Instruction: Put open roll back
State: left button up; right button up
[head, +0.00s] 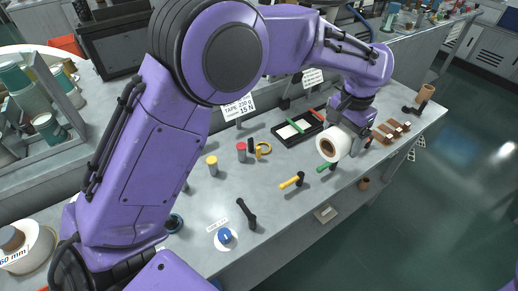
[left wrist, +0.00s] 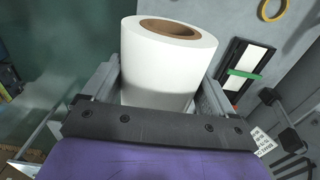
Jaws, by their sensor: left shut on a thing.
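My left gripper (head: 347,133) is shut on a white roll (head: 335,145) with a brown cardboard core. The roll is held at the right part of the grey workbench (head: 275,205), near its front edge, with its open core end facing the front left. In the left wrist view the roll (left wrist: 165,75) sits between the two fingers, with its core showing at the top. I cannot tell whether the roll touches the bench. My right gripper is not in view.
A black tray (head: 296,128) lies behind the roll. A yellow-handled hammer (head: 292,181), a black tool (head: 246,213), a red-topped cylinder (head: 241,152) and a yellow-topped cylinder (head: 212,166) are on the bench. A brown rack (head: 390,132) is to the right. The bench's front middle has free room.

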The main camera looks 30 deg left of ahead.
pick_arm(q)
jog(key=a+f, duration=0.3)
jog(key=a, duration=0.1)
jog(key=a+f+p, duration=0.1)
jog(key=a+f, duration=0.2)
jog(key=a, duration=0.2)
jog(key=w+a+f+p, duration=0.1)
jog(key=a+f, duration=0.2)
jog(key=a, duration=0.1)
jog(key=shift+a+f, duration=0.2)
jog(key=shift+f, duration=0.05)
notch_tip(320, 180, down, 3)
jog(key=shift+s+r+p, duration=0.1)
jog(key=shift+r+p, duration=0.1)
jog(key=shift+p, duration=0.7)
jog(key=shift+f, duration=0.3)
jog(key=o, duration=1)
jog(key=shift+f, duration=0.15)
